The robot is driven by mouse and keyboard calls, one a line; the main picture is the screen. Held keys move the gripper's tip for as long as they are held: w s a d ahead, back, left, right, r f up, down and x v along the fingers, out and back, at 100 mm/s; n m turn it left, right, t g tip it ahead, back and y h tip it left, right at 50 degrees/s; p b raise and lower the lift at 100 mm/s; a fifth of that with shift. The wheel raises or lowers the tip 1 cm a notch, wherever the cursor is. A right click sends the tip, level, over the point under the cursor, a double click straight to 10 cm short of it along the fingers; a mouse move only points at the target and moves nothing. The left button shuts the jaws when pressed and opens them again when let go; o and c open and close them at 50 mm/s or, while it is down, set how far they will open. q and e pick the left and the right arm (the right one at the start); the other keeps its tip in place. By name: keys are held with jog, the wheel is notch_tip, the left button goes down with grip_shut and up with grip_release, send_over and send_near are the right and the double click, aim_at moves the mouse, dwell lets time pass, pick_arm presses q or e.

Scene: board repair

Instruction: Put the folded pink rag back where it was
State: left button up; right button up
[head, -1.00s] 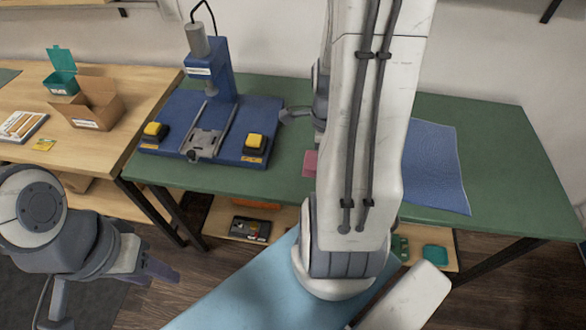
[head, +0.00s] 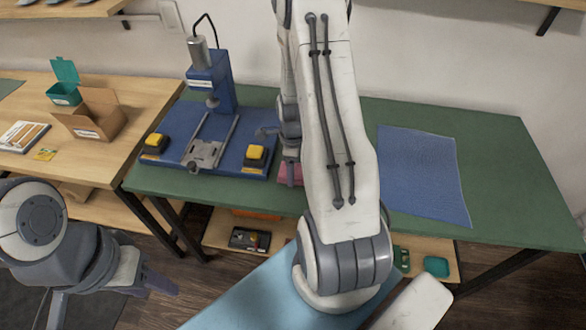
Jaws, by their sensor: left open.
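The pink rag (head: 294,174) lies on the green tabletop just right of the blue press base. Only a small part shows; my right arm hides the rest, so I cannot tell how it is folded. My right gripper (head: 279,150) is at the rag, partly behind my own arm. I cannot tell whether it touches the rag or whether its jaws are open. My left gripper (head: 106,294) is open and empty at the lower left, away from the tables.
The blue press (head: 215,135) with two yellow buttons stands left of the rag. A blue mat (head: 425,175) lies to the right on the green table (head: 505,180). A cardboard box (head: 95,118) and teal bin (head: 65,85) stand on the wooden table. The green table's right end is clear.

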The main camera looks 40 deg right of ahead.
jog(key=shift+f, duration=0.25)
jog(key=shift+f, duration=0.15)
jog(key=o, duration=1.4)
jog(key=shift+o, duration=0.2)
jog(key=shift+r, duration=0.55)
notch_tip(320, 180, up, 12)
jog(key=f, duration=0.1)
jog(key=a+r+n, duration=0.5)
jog(key=a+n, duration=0.4)
jog(key=a, duration=0.3)
jog(key=s+a+r+n, duration=0.2)
jog(key=s+a+n, duration=0.6)
jog(key=n, duration=0.5)
jog(key=s+a+r+n+y, duration=0.1)
jog(key=s+a+r+n, duration=0.2)
jog(key=s+a+n, duration=0.5)
jog(key=a+n, duration=0.3)
jog(key=n, duration=0.2)
jog(key=shift+s+r, duration=0.2)
jog(key=shift+r, duration=0.1)
